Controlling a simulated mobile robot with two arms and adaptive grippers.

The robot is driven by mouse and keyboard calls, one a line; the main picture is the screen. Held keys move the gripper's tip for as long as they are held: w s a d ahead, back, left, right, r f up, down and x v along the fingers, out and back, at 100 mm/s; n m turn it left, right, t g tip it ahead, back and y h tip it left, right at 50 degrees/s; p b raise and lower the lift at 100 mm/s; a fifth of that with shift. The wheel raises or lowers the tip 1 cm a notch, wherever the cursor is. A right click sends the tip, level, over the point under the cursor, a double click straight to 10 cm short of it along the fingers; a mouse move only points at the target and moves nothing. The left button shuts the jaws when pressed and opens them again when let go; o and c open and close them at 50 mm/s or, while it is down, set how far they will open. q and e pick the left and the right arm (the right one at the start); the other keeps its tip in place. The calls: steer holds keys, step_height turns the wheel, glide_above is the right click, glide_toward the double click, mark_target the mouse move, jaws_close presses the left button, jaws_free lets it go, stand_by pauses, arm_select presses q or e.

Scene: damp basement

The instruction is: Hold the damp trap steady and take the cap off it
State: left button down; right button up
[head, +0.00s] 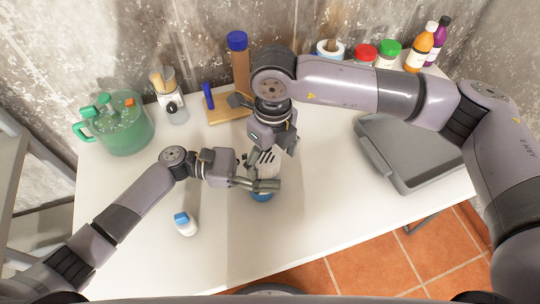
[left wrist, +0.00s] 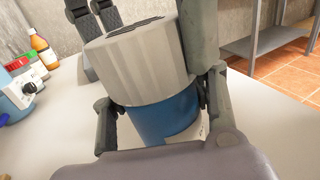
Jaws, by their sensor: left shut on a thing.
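The damp trap stands upright on the white table. Its pale slotted cap (head: 264,166) sits on a blue body (head: 262,197); the left wrist view shows the cap (left wrist: 140,62) above the blue body (left wrist: 160,118) up close. My left gripper (head: 262,185) is shut on the damp trap, its fingers on both sides of the blue body. My right gripper (head: 270,152) comes from above with fingers spread around the cap's top; it looks open, and whether a finger touches the cap cannot be told. My grippers hide part of the trap.
A green container (head: 126,127) is at the back left. A grey tray (head: 385,165) lies on the right. Jars and bottles (head: 388,54) line the back. The table's front middle is clear.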

steer(key=shift+r, duration=2.3)
steer(key=r+m, duration=0.1)
steer(key=m, duration=0.1)
steer(key=r+m, duration=0.2)
steer(key=shift+w+a+m, duration=0.1)
steer(key=shift+a+m, duration=0.3)
steer(key=shift+y, duration=0.3)
steer(key=shift+s+a+f, duration=0.1)
steer(key=shift+a+f, duration=0.05)
steer(key=shift+f, duration=1.8)
steer(key=shift+s+a+f, duration=0.1)
steer(key=shift+f, duration=1.8)
steer(key=shift+c, duration=0.4)
